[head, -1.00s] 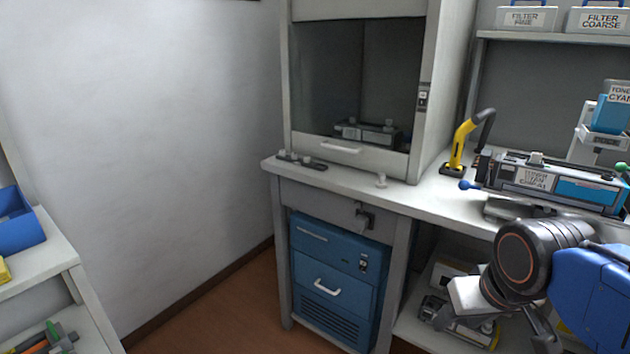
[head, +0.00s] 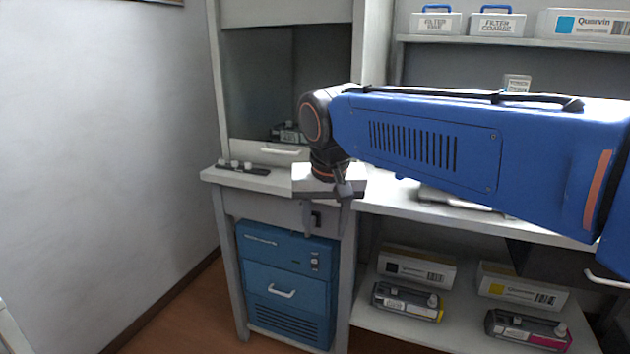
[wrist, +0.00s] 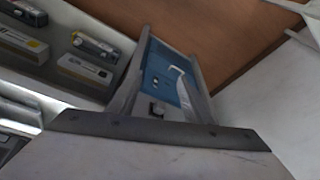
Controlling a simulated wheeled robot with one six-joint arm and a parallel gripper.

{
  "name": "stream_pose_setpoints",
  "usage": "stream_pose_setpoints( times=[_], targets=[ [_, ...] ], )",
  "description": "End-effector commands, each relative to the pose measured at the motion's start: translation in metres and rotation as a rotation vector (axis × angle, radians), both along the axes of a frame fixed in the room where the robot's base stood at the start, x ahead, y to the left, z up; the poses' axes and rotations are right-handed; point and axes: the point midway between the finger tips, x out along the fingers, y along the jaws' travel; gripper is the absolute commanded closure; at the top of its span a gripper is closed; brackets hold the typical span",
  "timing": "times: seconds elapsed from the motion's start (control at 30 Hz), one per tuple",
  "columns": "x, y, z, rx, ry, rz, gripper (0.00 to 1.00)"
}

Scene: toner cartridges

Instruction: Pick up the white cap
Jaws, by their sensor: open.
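My gripper (head: 325,226) hangs pointing down at the front edge of the white bench, in front of the hood's right side. The single white cap seen earlier on the bench is not visible now; my gripper and wrist cover that part of the bench. Small pale caps (head: 236,164) also stand on a dark strip (head: 257,171) at the bench's left end.
The hood (head: 290,70) stands behind my gripper, with a cartridge inside. A blue cabinet (head: 285,285) is under the bench (head: 385,198). Cartridges and boxes (head: 415,265) fill the lower shelf on the right. My blue arm hides much of the right bench. Floor at left is clear.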

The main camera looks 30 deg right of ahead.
Motion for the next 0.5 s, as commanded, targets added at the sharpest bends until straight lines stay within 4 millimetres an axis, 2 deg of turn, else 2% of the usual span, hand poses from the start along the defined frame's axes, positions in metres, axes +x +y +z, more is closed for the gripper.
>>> stream_pose_setpoints(
  times=[0.3,0.5],
  targets=[
    [0.079,-0.024,0.076,-0.011,0.038,-0.386,0.55],
    [0.130,-0.039,0.118,-0.034,0.036,-0.662,0.55]
  ],
)
